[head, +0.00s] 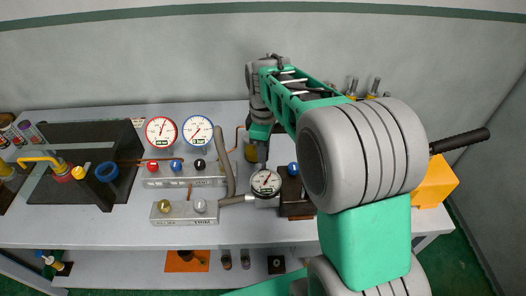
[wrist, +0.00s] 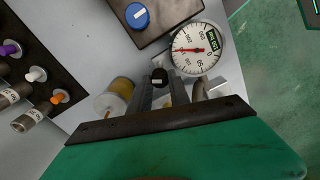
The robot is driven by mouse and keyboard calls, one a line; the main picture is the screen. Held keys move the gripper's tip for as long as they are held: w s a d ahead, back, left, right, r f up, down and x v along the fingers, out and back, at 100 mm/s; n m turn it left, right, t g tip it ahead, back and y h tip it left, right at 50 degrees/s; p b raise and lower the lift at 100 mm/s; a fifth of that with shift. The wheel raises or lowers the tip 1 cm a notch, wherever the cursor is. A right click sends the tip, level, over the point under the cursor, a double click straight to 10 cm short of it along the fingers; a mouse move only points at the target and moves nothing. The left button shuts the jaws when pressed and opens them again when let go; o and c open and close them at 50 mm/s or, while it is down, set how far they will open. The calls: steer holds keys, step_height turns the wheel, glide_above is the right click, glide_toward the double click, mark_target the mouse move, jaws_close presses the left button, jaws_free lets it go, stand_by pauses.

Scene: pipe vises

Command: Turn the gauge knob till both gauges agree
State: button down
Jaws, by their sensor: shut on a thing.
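In the wrist view my gripper (wrist: 161,92) is shut on a dark knob (wrist: 159,77) with a white mark, beside that same gauge (wrist: 200,46). The knob is hidden in the head view. A red-rimmed gauge (head: 161,131) and a blue-rimmed gauge (head: 198,130) stand to the left; their needles appear to point different ways. The display figures are too small to read.
Red (head: 152,167), blue (head: 176,165) and black (head: 200,165) knobs sit below the two gauges. A block marked TRIM (head: 185,212) carries yellow and grey knobs. A blue knob (wrist: 137,16) sits on a dark plate near the gauge. A brass cylinder (wrist: 120,88) stands close to my fingers.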

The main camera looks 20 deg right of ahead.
steer(key=shift+m, duration=0.8)
steer(key=c, duration=1.2)
jaws_free()
step_height(320, 180, up, 8)
steer(key=shift+f+b, duration=0.1)
steer(key=shift+b, duration=0.65)
